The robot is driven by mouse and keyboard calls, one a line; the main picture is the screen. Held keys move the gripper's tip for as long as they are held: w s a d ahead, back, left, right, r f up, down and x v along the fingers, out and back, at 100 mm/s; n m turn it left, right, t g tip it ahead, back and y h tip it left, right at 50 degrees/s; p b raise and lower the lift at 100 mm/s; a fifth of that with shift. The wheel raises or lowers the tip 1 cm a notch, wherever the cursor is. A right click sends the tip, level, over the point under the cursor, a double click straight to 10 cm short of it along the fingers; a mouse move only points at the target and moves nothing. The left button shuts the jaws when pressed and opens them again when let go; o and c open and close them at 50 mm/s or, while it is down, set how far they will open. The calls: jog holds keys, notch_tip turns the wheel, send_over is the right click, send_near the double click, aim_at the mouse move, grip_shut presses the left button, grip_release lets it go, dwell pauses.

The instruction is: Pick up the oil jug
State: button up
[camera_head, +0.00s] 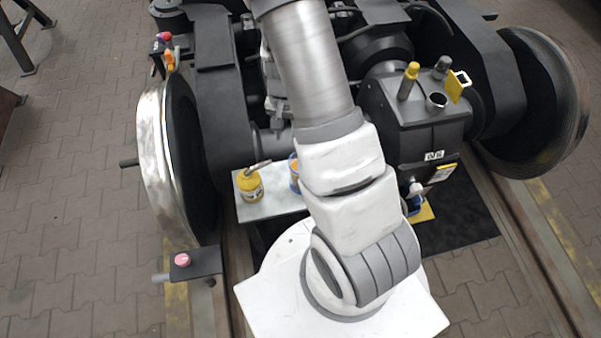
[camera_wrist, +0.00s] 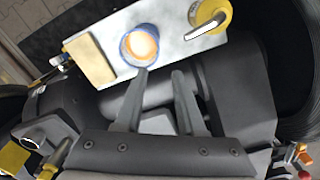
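A yellow can with a thin spout (camera_head: 250,185), which looks like the oil jug, stands on a light tabletop (camera_head: 272,208) beside the left wheel. In the wrist view this yellow can (camera_wrist: 211,14) is at the top right, cut by the frame edge. A blue round container with orange inside (camera_wrist: 140,46) stands on the same top; in the head view my arm mostly hides it (camera_head: 293,172). My gripper (camera_wrist: 160,74) is open with nothing between its fingers. Its tips appear just below the blue container and left of the yellow can in the wrist view. The head view hides my gripper behind my arm.
A tan block (camera_wrist: 91,60) lies at the tabletop's left end in the wrist view. The dark bogie frame, axle and gearbox (camera_head: 415,115) crowd around. The large left wheel (camera_head: 165,165) and right wheel (camera_head: 545,100) flank it.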

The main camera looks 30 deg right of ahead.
aim_at(290, 167)
notch_tip(290, 167, down, 17)
jog(key=b, duration=0.6)
jog(key=shift+s+d+f, duration=0.1)
jog(key=shift+s+d, duration=0.05)
grip_shut()
dwell(1.2)
